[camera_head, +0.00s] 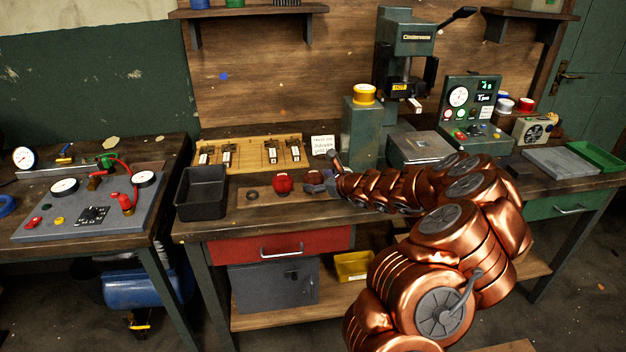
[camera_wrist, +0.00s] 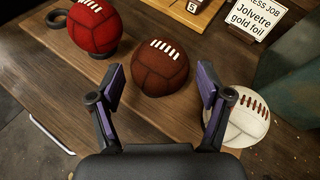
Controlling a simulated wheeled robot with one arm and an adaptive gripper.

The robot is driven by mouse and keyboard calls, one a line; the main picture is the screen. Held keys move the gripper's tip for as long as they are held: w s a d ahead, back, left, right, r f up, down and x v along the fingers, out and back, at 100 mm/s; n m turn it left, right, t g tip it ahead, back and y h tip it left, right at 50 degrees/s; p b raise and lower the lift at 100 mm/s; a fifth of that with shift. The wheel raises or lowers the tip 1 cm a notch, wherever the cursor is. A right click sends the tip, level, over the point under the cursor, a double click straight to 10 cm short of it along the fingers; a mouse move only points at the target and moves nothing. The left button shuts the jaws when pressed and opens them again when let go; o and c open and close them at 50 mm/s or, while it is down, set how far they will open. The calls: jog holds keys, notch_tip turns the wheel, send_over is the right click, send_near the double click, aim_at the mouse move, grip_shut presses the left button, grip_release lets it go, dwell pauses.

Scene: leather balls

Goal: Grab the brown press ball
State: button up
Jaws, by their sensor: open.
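The brown ball (camera_wrist: 160,68) with white laces sits on a wooden board, just ahead of my gripper in the wrist view. My gripper (camera_wrist: 160,88) is open, with one finger to the left of the brown ball and one to the right; it is not closed on it. In the head view the brown ball (camera_head: 316,177) is partly hidden by my gripper (camera_head: 318,186). A red ball (camera_wrist: 95,27) with white laces stands to the left of it, also visible in the head view (camera_head: 283,183). A white ball (camera_wrist: 248,122) with dark laces lies to the right, beside my right finger.
A dark ring (camera_wrist: 56,18) lies left of the red ball. A job card (camera_wrist: 256,17) stands at the back right. A black bin (camera_head: 202,193) stands on the bench left of the balls. A green post (camera_head: 363,132) rises behind my arm.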

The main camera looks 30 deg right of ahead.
aim_at(313, 179)
jog(key=shift+x, duration=1.55)
jog(key=c, duration=1)
